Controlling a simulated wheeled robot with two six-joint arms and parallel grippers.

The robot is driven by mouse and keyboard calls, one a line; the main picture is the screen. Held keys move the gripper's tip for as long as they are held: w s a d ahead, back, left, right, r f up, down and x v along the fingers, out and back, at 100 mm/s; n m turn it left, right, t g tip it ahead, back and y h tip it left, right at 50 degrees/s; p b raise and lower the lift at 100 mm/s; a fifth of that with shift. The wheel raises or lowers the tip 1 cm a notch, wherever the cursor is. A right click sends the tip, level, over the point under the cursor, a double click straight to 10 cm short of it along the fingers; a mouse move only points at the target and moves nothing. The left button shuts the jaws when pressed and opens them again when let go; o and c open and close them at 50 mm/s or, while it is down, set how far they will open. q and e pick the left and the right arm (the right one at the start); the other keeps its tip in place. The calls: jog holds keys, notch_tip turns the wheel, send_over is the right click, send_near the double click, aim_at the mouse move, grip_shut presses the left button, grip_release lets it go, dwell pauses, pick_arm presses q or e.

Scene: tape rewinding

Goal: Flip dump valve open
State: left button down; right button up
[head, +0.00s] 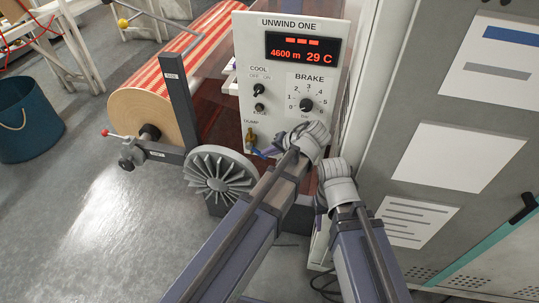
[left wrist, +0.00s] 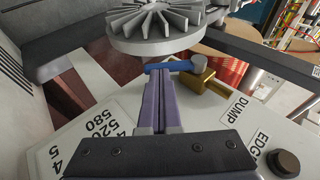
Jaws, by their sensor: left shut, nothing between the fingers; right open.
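The dump valve (head: 250,136) is a brass fitting under the DUMP label on the UNWIND ONE panel. Its blue lever (head: 259,154) points down to the right in the head view. In the left wrist view the brass body (left wrist: 194,76) is right of centre and the blue lever (left wrist: 168,66) runs across the fingertips. My left gripper (left wrist: 158,72) is shut and empty, its tips at the lever, touching or very close. In the head view the left wrist partly hides that gripper. My right gripper (head: 322,203) is open, low beside the panel, its fingers mostly hidden.
The panel (head: 336,62) also carries the COOL switch (head: 262,90) and the BRAKE knob (head: 306,105). A finned grey wheel (head: 220,172) stands just below the valve. A striped roll (head: 165,95) is at left. A grey cabinet (head: 450,230) closes off the right side.

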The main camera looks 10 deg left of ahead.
pick_arm(q)
jog(key=shift+a+f+y+b, duration=0.15)
jog(key=shift+a+f+b, duration=0.1)
jog(key=shift+f+b, duration=0.65)
jog(key=shift+a+f+y+b, duration=0.15)
jog(key=shift+a+f+b, duration=0.05)
jog(key=shift+f+b, duration=0.65)
jog(key=shift+a+f+b, duration=0.3)
jog(key=shift+a+b, duration=0.05)
jog(key=shift+b, duration=0.15)
jog(key=shift+a+f, duration=0.15)
jog(key=shift+a, duration=0.05)
notch_tip(320, 180, up, 10)
jog(key=p, duration=1)
send_over(264, 159)
jog(key=shift+s+a, duration=0.1)
jog(key=shift+s, duration=0.05)
